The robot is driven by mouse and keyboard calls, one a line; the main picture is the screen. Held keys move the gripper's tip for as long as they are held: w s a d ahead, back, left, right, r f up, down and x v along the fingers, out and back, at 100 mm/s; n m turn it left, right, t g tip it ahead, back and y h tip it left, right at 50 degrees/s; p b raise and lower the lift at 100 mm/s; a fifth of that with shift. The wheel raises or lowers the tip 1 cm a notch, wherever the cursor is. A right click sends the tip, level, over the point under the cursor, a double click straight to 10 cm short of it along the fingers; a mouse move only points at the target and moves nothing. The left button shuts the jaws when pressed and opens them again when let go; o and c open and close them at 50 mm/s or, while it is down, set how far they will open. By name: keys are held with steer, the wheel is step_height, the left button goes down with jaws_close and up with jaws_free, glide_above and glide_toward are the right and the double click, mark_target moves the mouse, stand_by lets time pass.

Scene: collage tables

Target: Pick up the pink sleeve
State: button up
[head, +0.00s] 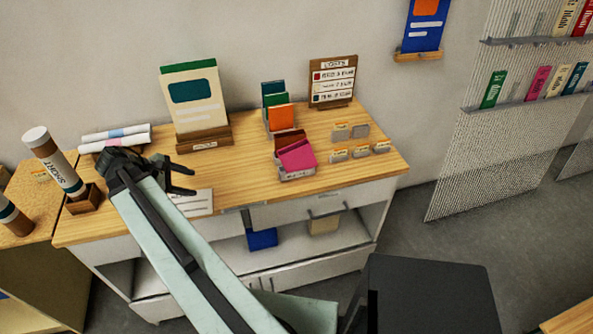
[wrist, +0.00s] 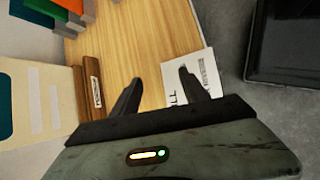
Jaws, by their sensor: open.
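The pink sleeve (head: 297,155) leans in a small pale holder (head: 298,174) near the front of the wooden table, in front of a dark red sleeve (head: 289,138). My gripper (head: 188,178) is open and empty, above the left part of the table and to the left of the pink sleeve, apart from it. In the wrist view my gripper (wrist: 158,82) shows two spread dark fingers with nothing between them. The pink sleeve is not seen in the wrist view.
A second holder with orange (head: 281,117), green and dark sleeves stands behind. A large display card (head: 191,95) on a wooden stand, a white printed card (head: 192,203), small tags (head: 340,133) and a sign (head: 333,82) share the table (head: 235,171). Tubes (head: 53,162) stand at left.

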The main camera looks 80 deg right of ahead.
steer(key=s+d+r+n+g+b, duration=0.1)
steer(key=s+d+g, duration=0.1)
steer(key=s+d, duration=0.5)
steer(key=s+d+r+g+b, duration=0.15)
steer(key=s+d, duration=0.25)
steer(key=s, duration=0.6)
steer(key=g, duration=0.4)
glide_toward(300, 150)
steer(key=s+d, duration=0.1)
steer(key=s+d+f, duration=0.1)
steer(key=shift+s+d+n, duration=0.2)
steer(key=shift+d+n, duration=0.1)
steer(key=shift+n, duration=0.1)
steer(key=b+x, duration=0.1)
steer(key=x, duration=0.3)
steer(key=f+b+x, duration=0.1)
steer(key=b+x, duration=0.1)
steer(key=x, duration=0.1)
steer(key=shift+d+f+b, duration=0.1)
steer(key=shift+f+b, duration=0.2)
steer(key=shift+r, duration=0.1)
jaws_close()
